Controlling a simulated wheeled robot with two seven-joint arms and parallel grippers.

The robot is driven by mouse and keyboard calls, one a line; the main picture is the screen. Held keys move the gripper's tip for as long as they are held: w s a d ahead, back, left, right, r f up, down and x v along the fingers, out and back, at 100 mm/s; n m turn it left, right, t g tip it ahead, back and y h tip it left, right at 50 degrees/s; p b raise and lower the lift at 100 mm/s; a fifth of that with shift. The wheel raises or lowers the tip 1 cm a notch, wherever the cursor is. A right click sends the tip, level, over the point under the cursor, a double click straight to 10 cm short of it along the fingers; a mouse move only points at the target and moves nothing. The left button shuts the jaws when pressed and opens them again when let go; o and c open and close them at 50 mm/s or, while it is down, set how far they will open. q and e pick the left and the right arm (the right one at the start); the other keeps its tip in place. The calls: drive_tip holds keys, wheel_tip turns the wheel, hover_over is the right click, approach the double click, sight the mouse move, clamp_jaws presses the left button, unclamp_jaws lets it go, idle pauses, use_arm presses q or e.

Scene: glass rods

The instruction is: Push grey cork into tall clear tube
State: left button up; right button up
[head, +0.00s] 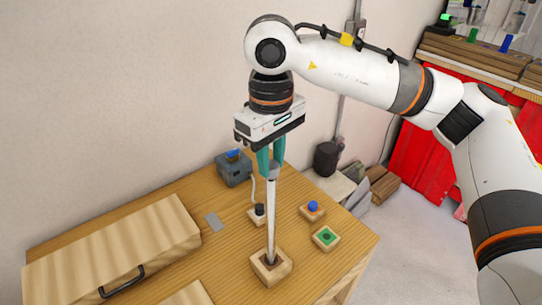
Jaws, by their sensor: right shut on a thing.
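The tall clear tube (270,222) stands nearly upright in a small wooden block (271,268) near the table's front. It looks whitish and narrow. My right gripper (271,170) points down at the tube's top, its teal fingers shut on a small light grey piece that looks like the grey cork (272,173). The fingers hide most of this piece. It lines up with the tube, but I cannot tell how far in it sits. My left gripper is not in view.
Small wooden blocks stand close by: one with a dark top (259,210), one with a blue top (313,207), one with a green top (326,237). A grey box (232,170) is at the back. A wooden case (115,255) fills the table's left.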

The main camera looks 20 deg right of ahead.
sight(271, 164)
drive_tip(key=shift+f+b, duration=0.55)
drive_tip(key=o, duration=0.7)
drive_tip(key=shift+c, duration=0.2)
drive_tip(key=shift+r, duration=0.1)
wheel_tip(271, 164, up, 11)
drive_tip(key=p, duration=0.6)
idle(0.4)
